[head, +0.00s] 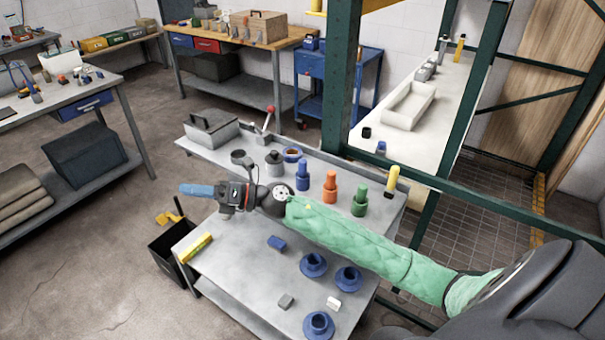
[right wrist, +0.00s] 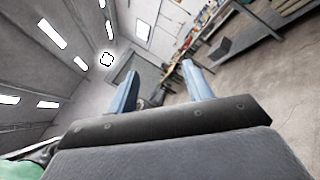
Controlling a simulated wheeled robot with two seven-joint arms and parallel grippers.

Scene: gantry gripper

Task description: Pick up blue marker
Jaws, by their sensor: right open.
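A blue marker-like piece (head: 302,176) stands upright on the grey table, in a row with an orange piece (head: 330,192), a green piece (head: 360,200) and a yellow-topped one (head: 391,182). I take it as the blue marker, but its shape does not make this certain. My right gripper (head: 190,190), with blue fingers, is held over the table's left side, left of the blue piece and apart from it. In the right wrist view my right gripper (right wrist: 160,78) is open, with nothing between its fingers. My left gripper is not in view.
A yellow item (head: 195,248) lies at the left edge. A grey box (head: 211,127) stands at the back. A green frame post (head: 341,80) rises behind the table.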

